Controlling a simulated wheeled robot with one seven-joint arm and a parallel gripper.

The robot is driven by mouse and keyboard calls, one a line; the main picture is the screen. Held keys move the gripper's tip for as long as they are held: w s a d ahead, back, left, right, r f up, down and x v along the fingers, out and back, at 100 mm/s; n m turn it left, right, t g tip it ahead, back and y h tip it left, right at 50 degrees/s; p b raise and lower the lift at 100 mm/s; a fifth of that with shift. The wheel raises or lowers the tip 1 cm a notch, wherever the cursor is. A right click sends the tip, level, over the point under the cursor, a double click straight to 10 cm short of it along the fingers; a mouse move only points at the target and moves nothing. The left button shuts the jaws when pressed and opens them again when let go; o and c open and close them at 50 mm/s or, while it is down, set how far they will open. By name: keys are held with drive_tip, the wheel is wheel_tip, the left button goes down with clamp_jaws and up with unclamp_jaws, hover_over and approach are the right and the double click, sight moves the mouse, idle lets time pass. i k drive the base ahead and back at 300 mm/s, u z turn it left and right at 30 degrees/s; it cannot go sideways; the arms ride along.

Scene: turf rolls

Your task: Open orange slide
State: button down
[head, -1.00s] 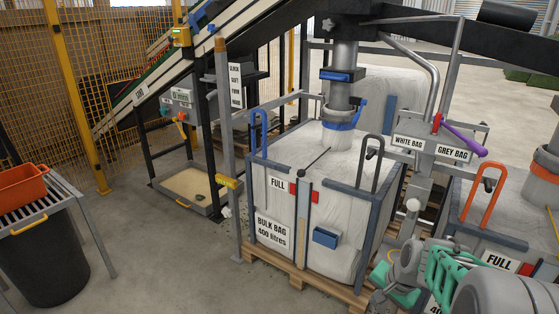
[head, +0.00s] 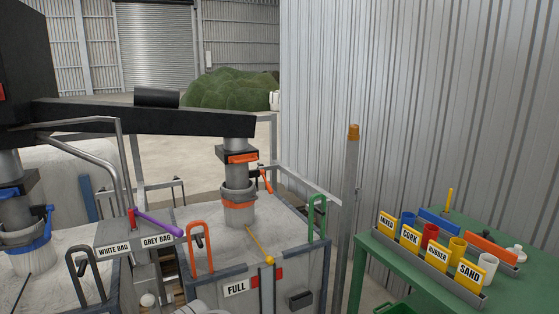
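The orange slide (head: 243,158) is a small orange-fronted plate in a dark housing on the right-hand spout, under the black beam. Its front faces me; I cannot tell from here how far it is pulled out. Below it the spout (head: 240,187) runs down through a grey collar to an orange band (head: 240,208) on the top of a bulk bag. An orange lever (head: 265,179) sticks out to the right of the spout. My gripper is not in view; only a bit of grey, probably my arm, shows at the bottom edge.
A purple lever (head: 157,223) sits on the WHITE BAG/GREY BAG box. A post (head: 350,190) and a green table (head: 400,268) with labelled cups stand right.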

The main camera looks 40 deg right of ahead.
sight(240, 159)
drive_tip(key=z, duration=1.95)
drive_tip(key=i, duration=1.55)
drive_tip(key=u, duration=3)
